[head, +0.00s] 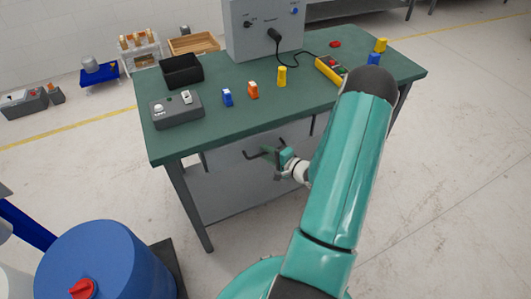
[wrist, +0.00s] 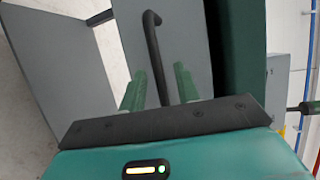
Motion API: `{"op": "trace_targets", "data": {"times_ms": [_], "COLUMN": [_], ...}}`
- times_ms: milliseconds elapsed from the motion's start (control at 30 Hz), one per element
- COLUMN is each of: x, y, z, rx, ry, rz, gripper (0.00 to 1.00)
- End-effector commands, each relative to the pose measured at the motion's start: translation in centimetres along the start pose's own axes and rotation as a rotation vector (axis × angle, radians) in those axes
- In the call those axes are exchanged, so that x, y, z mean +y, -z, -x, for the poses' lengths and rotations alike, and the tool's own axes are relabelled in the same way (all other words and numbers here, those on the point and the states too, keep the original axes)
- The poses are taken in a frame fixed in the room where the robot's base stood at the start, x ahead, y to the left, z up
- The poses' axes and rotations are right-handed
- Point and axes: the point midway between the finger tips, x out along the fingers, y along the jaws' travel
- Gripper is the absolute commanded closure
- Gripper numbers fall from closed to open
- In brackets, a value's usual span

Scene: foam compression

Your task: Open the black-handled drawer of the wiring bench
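The wiring bench has a green top (head: 330,110) and grey legs. Its drawer front is a grey panel (wrist: 185,45) beside the green bench edge in the wrist view. The black bar handle (wrist: 153,35) stands on this panel and runs down between my fingers. In the head view the dark handle (head: 252,156) shows small below the bench's front edge, next to my gripper (head: 275,160). My gripper (wrist: 160,88) is open in the wrist view, with one green finger on each side of the handle's lower part. Contact with the handle cannot be told.
On the bench stand a grey control box (head: 177,110), a black bin (head: 181,71), blue, orange and yellow pieces, and a grey panel box (head: 265,30) with a cable. A blue drum (head: 105,262) stands at lower left. Open floor lies to the right.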

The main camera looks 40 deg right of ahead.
Motion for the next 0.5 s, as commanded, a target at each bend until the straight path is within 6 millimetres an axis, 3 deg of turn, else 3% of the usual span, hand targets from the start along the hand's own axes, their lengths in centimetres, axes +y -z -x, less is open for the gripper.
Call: {"op": "trace_targets", "data": {"times_ms": [133,367,500], "x": [-0.03,-0.04,-0.04], "y": [-0.09,-0.07,-0.07], "z": [-0.98,-1.04,-1.02], "rx": [-0.001,0.000,0.000], "ry": [0.001,0.001,0.001], "rz": [-0.001,-0.001,-0.001], "gripper": [0.68,0.68,0.94]}}
